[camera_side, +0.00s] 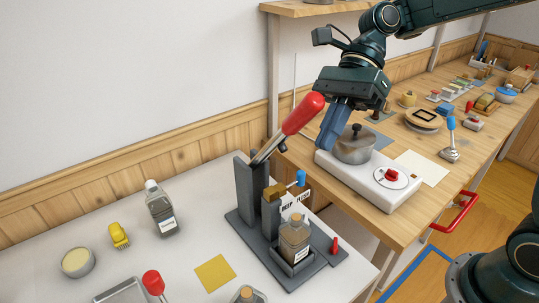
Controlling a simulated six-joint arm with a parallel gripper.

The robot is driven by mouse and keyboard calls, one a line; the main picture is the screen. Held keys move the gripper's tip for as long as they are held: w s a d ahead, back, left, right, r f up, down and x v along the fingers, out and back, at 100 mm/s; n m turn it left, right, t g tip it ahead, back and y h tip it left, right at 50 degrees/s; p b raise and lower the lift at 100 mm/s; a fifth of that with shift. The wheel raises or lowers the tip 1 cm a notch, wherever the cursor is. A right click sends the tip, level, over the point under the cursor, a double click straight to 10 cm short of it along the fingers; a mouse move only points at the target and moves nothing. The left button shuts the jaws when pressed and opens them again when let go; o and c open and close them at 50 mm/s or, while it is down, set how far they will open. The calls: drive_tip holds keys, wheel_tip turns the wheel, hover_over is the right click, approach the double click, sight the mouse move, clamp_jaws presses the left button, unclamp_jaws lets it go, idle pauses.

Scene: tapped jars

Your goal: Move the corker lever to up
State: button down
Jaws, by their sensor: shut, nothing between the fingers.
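The corker (247,205) is a dark grey stand on the white table. Its lever (304,113) has a thick red handle and slants up to the right from the top of the upright. My gripper (328,141) has blue fingers, points downward and is shut and empty. It is just right of the red handle; whether it touches the handle I cannot tell. A corked glass jar (294,239) stands in the holder at the front of the corker, below a sign that seems to read "DEEP FLUSH". A small blue-tipped lever (300,178) is behind the jar.
A hotplate (390,188) with a steel pot (354,145) stands close behind and right of my gripper on the wooden bench. A labelled bottle (161,208), a yellow brush (119,236) and a yellow square (215,273) are on the white table. A shelf (290,8) is above.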

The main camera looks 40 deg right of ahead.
drive_tip(key=shift+s+d+f+t, duration=0.4)
drive_tip(key=shift+s+f, duration=1.45)
drive_tip(key=shift+f, duration=2.75)
drive_tip(key=shift+s+d+f+t, duration=0.2)
drive_tip(key=shift+s+d+f, duration=0.3)
drive_tip(key=shift+s+f, duration=2.75)
drive_tip(key=w+d+r, duration=0.4)
drive_tip(key=d, duration=0.3)
wheel_tip(320, 180, down, 10)
drive_tip(key=s+d+n+y, duration=0.1)
drive_tip(key=y, duration=0.9)
drive_tip(key=shift+s+d+t, duration=0.35)
drive_tip(key=shift+t, duration=0.05)
